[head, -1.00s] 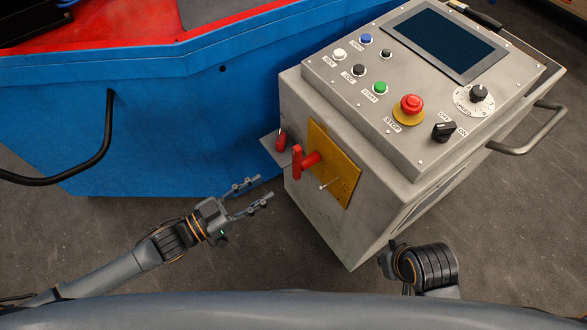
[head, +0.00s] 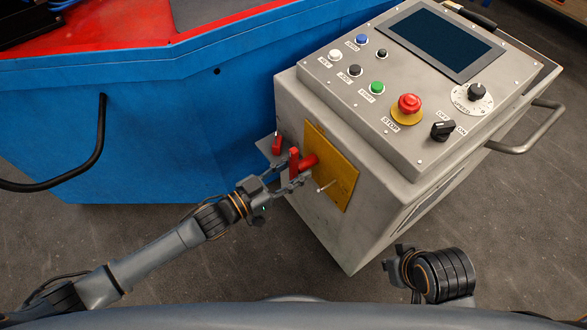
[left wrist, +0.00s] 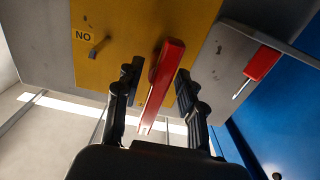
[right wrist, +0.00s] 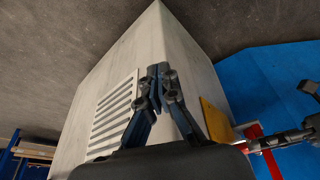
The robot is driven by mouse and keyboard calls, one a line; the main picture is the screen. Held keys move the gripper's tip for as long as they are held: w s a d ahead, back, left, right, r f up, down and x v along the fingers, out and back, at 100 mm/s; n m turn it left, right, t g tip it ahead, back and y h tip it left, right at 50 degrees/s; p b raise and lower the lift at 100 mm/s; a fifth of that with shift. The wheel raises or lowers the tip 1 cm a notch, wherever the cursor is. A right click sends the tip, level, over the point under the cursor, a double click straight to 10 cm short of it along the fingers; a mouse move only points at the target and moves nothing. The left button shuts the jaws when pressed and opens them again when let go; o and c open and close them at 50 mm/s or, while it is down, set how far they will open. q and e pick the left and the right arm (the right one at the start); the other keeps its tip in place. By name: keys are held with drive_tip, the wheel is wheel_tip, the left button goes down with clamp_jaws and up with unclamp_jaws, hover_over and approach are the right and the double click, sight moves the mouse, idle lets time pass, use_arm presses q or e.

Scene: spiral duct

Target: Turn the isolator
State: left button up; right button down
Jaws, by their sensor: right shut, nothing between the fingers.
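The isolator has a red handle (head: 294,163) on a short red shaft. It sticks out from a yellow plate (head: 345,178) on the side of the grey control cabinet. In the left wrist view the handle (left wrist: 161,85) lies lengthwise between the two fingers of my left gripper (left wrist: 156,74), slightly tilted. A gap shows on each side, so the gripper is open around it. In the head view my left gripper (head: 290,174) is at the handle. My right gripper (right wrist: 160,76) is shut and empty, in front of the cabinet's vented corner.
A small metal pin (head: 327,187) sticks out of the yellow plate below the handle. A red padlock-like piece (head: 277,143) sits on a small bracket beside the plate. A blue machine body (head: 180,130) stands at the left. Grey floor (head: 230,270) lies clear below.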

use_arm(q)
clamp_jaws()
